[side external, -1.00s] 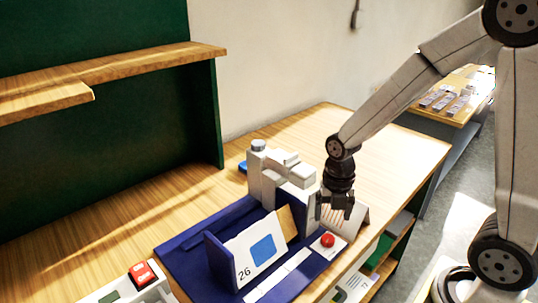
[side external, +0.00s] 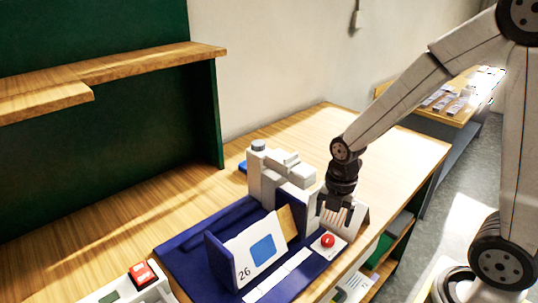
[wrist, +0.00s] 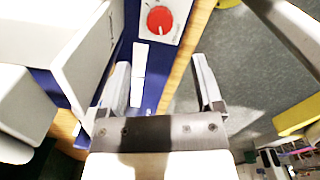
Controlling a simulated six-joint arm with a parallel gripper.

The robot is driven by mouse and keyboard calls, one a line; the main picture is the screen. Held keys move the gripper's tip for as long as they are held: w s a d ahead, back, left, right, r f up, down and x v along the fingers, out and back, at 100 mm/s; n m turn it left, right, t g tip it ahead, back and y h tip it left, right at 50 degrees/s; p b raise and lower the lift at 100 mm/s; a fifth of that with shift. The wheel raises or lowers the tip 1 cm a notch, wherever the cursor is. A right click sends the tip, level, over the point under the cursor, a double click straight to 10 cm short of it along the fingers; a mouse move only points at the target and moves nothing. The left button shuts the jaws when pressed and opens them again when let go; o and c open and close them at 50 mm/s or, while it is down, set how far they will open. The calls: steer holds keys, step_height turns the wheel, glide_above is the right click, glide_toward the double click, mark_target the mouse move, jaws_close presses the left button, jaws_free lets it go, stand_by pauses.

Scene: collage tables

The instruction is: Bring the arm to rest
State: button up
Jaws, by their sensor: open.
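My gripper (side external: 337,208) hangs at the end of my arm, pointing down, beside the grey-white machine (side external: 266,183) near the table's front edge. It is open and nothing shows between its fingers. In the wrist view the two fingers (wrist: 161,68) are spread apart, over the table edge and the floor.
The machine stands on a dark blue base (side external: 183,262) with a card marked 26 (side external: 243,262). A device with a red switch (side external: 143,273) is at lower left. The table's right part (side external: 395,150) is clear.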

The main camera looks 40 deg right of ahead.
steer(key=m, duration=0.5)
steer(key=shift+s+a+r+m+t, duration=0.15)
steer(key=shift+s+a+m+t, duration=0.1)
steer(key=shift+s+m+t, duration=0.05)
steer(key=m, duration=0.5)
steer(key=s+m+t, duration=0.1)
steer(key=m, duration=0.4)
steer(key=a+m, duration=0.1)
steer(key=m, duration=0.5)
steer(key=shift+s+a+r, duration=0.1)
steer(key=shift+s+r, duration=0.2)
steer(key=shift+s, duration=0.05)
